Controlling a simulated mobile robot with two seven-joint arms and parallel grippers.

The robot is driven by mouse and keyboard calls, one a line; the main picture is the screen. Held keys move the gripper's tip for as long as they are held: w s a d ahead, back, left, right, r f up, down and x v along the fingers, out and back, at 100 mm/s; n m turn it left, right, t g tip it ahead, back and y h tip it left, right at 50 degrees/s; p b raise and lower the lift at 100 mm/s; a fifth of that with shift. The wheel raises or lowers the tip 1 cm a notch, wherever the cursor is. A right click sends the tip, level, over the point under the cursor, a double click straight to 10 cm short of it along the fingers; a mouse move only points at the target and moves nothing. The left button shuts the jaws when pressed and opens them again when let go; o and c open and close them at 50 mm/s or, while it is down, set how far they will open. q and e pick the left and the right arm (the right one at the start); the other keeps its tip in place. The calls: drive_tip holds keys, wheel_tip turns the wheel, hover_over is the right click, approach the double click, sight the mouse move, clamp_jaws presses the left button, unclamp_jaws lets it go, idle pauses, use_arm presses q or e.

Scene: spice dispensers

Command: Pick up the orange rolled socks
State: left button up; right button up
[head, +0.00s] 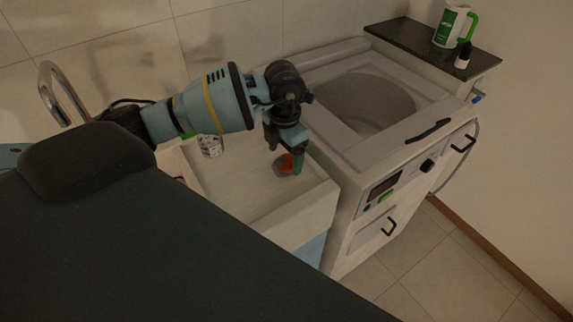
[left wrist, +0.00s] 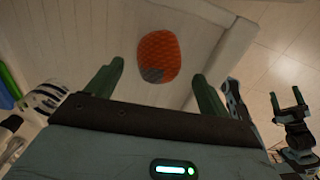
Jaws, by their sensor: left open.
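The orange rolled socks (head: 283,168), a rounded bundle with a grey patch, lie on the pale surface beside the washing machine. They also show in the left wrist view (left wrist: 158,50), ahead of the fingers and between their lines. My left gripper (head: 285,152) is open just above the socks and hides part of them in the head view. Its two green fingers (left wrist: 156,84) are apart with nothing between them. My right gripper (left wrist: 287,98) shows at the right of the left wrist view, its fingers apart and empty.
The top-loading washing machine (head: 345,172) stands close to the right. A patterned cup-like item (head: 210,146) stands left of my left gripper. A green and white jug (head: 450,27) and a small bottle (head: 463,56) stand on the dark shelf (head: 405,37). A curved metal tap (head: 45,85) is at the left.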

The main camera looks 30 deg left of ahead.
sight(283, 159)
use_arm(q)
drive_tip(key=f, duration=0.5)
drive_tip(key=shift+a, duration=0.25)
drive_tip(key=shift+s+r, duration=0.1)
drive_tip(key=shift+c, duration=0.4)
drive_tip(key=c, duration=1)
